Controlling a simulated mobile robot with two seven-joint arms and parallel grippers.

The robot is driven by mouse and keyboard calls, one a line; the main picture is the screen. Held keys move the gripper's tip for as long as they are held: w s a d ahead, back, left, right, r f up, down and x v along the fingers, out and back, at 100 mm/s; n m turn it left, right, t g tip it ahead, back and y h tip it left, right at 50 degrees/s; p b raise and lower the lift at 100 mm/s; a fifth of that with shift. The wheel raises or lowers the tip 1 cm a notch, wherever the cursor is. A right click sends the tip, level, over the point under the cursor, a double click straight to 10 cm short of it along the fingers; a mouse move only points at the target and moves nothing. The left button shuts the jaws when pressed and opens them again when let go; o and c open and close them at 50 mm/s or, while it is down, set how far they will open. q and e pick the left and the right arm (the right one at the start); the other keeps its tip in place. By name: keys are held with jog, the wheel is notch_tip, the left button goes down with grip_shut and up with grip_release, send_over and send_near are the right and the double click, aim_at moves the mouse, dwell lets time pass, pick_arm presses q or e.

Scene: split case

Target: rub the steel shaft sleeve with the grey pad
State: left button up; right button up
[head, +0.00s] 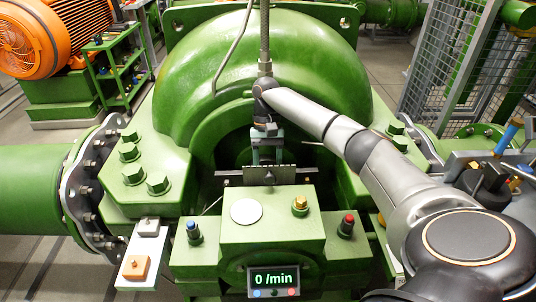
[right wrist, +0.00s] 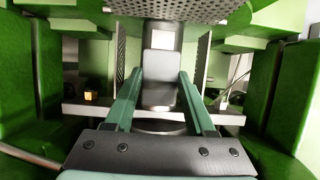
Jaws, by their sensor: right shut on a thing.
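My right gripper (head: 268,157) reaches down into the opening of the green pump casing. In the right wrist view its two teal fingers (right wrist: 160,92) are shut on a grey block (right wrist: 161,64), which looks like the grey pad. The steel shaft sleeve is mostly hidden in the head view by my gripper and the casing. In the right wrist view a rounded metal part (right wrist: 160,127) shows below the fingers, perhaps the sleeve. I cannot tell whether the block touches the sleeve. My left gripper is not in view.
A pale tray (head: 131,282) at the left holds a pale grey block (head: 147,227) and a tan block (head: 134,267). Large bolts (head: 131,173) and casing walls crowd the opening.

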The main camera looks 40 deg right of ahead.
jog(key=shift+r, duration=3.6)
